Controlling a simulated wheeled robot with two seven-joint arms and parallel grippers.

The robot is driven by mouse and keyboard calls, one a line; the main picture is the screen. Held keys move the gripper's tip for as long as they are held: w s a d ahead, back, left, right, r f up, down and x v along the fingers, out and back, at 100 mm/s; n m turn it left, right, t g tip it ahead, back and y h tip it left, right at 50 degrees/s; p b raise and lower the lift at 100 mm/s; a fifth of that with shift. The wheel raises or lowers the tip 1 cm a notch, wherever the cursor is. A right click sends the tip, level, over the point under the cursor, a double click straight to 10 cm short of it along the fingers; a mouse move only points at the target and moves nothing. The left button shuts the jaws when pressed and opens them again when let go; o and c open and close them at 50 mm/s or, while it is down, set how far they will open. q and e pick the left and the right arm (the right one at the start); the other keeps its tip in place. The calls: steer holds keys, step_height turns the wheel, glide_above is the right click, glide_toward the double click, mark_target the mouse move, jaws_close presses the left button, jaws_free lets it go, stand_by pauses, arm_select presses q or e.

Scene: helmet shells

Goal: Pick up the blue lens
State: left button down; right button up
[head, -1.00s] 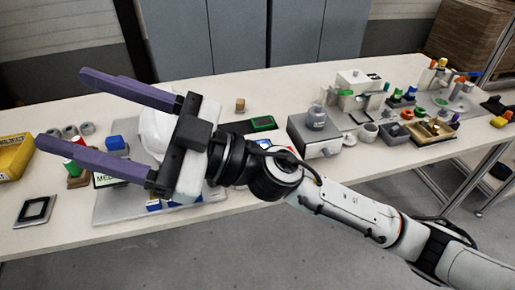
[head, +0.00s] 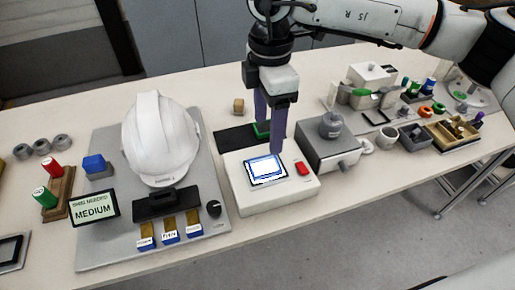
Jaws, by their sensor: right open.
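My right gripper (head: 269,143) comes down from the top and points downward, with its two purple fingers apart and nothing seen between them. It hangs over the back edge of a white box with a lit screen (head: 267,170); the fingers partly cover a green-rimmed piece on a dark mat (head: 236,138). I cannot make out a piece that is surely the blue lens. A blue block (head: 94,163) sits on a grey base at the left, and a small blue-topped cylinder (head: 430,84) stands far right. My left gripper is not in view.
A white helmet (head: 160,138) stands on a grey board (head: 98,256) with a "MEDIUM" sign (head: 94,207). Red and green cylinders are at the left. Several small parts and trays crowd the right.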

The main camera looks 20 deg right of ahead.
glide_above(264, 164)
steer(key=f, duration=0.4)
steer(key=shift+d+f, duration=0.1)
steer(key=shift+d, duration=0.3)
steer(key=f, duration=0.1)
steer(key=f+p, duration=0.1)
steer(key=f, duration=0.3)
steer(key=shift+s+a+p, duration=0.1)
steer(key=shift+a+p, duration=0.25)
steer(key=shift+f, duration=0.2)
steer(key=c, duration=1)
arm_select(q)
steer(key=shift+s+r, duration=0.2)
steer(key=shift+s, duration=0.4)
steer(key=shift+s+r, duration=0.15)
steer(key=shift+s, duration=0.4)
arm_select(e)
steer(key=shift+c, duration=0.7)
